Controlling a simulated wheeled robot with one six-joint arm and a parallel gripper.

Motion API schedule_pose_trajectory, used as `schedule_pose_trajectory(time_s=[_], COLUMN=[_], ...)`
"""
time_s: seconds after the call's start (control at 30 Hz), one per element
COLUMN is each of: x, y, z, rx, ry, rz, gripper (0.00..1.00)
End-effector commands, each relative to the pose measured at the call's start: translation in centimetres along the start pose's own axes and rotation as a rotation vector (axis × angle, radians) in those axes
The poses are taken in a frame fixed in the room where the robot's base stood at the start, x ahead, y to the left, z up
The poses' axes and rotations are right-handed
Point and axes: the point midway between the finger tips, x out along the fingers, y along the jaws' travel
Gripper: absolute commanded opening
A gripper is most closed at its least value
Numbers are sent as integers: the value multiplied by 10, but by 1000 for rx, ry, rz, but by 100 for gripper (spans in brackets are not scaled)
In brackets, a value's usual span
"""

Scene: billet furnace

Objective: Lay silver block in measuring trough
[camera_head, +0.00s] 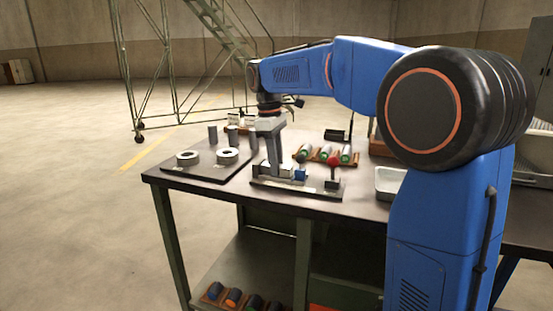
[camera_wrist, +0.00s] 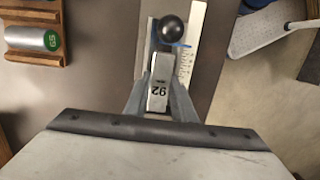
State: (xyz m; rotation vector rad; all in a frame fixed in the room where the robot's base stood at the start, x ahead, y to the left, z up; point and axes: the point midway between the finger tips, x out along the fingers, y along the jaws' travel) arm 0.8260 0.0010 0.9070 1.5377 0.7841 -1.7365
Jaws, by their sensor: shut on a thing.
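The silver block (camera_wrist: 158,97), marked 92, is between the fingers of my gripper (camera_wrist: 160,103) in the wrist view. My gripper (camera_head: 271,168) is shut on it and points down over the left part of the measuring trough (camera_head: 322,193) on the bench. In the wrist view the trough's graduated scale (camera_wrist: 195,32) runs beside the block. A black ball knob (camera_wrist: 172,28) and a small blue part lie beyond the block's far end. The block is at or just above the trough; I cannot tell whether it touches the trough floor. The fingers hide its sides.
A dark plate with two pale rings (camera_head: 228,155) is at the left. A white tray (camera_head: 389,183) is to the right.

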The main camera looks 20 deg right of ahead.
Motion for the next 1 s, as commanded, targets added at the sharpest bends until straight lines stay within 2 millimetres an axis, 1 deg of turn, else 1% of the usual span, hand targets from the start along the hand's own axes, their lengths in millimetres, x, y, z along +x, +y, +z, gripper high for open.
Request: schedule_pose_trajectory(time_s=[0.43, 0.47, 0.5, 0.53, 0.57, 0.87, 1.0], x=[7, 7, 7, 7, 8, 8, -3], y=[0, 0, 0, 0, 0, -2, -1], z=[-1, -1, -1, -1, -1, -1, -2], rx=[0, 0, 0, -1, -1, -2, -2], ry=[-3, -3, -4, -4, -5, -7, -6], rz=[-3, -3, -4, -4, -5, -10, -9], gripper=[0, 26, 35, 42, 45, 45, 45])
